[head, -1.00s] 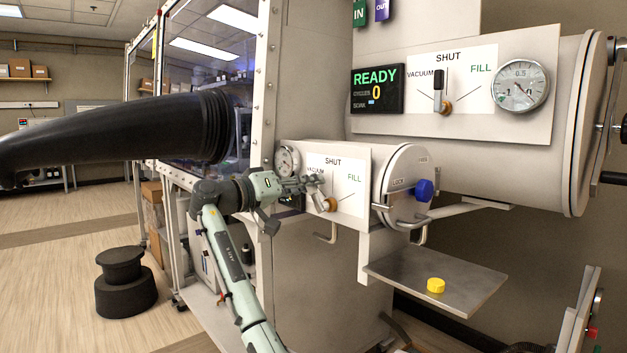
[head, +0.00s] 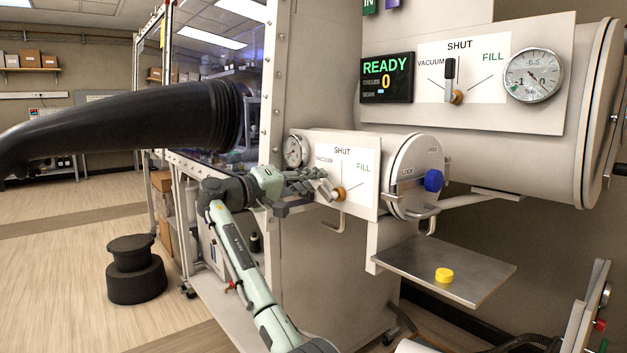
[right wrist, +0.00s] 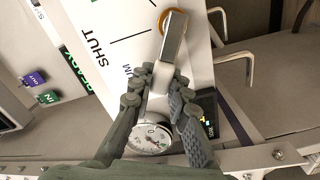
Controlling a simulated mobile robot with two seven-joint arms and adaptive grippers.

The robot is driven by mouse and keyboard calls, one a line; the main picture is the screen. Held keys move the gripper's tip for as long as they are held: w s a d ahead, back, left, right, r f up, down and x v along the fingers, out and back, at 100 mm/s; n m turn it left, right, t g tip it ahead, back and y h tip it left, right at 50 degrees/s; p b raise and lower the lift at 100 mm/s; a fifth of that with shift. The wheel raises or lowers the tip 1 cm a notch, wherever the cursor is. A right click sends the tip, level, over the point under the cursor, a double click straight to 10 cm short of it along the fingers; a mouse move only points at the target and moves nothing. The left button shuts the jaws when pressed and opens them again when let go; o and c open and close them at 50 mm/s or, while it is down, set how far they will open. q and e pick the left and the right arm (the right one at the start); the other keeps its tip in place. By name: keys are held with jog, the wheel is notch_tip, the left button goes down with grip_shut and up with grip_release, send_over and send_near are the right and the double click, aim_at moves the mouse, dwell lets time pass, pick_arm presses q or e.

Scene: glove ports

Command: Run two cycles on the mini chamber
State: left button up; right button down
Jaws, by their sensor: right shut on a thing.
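The mini chamber (head: 412,160) is the small drum with a round door and a blue knob (head: 433,181). Its white valve panel (head: 358,150) reads VACUUM, SHUT and FILL. My right gripper (head: 318,185) is shut on the silver valve lever (right wrist: 174,38), which points left from its orange pivot (head: 339,194), to the VACUUM side. The lever also lies between the fingers of my right gripper (right wrist: 160,85) in the right wrist view. The mini chamber's gauge (head: 294,152) is left of the panel. Its small dark display (right wrist: 208,108) is partly hidden by the fingers. My left gripper is out of view.
A large chamber (head: 560,130) above has its own lever, upright at SHUT, and a display (head: 386,78) reading READY and 0. A metal shelf (head: 480,285) holds a yellow cap (head: 444,275). A long black glove sleeve (head: 120,125) sticks out at left. Open floor lies at left.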

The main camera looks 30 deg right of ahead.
jog(key=shift+f, duration=0.15)
jog(key=c, duration=1.4)
grip_release()
jog(key=shift+c, duration=0.2)
jog(key=a, duration=1.2)
jog(key=shift+s, duration=0.45)
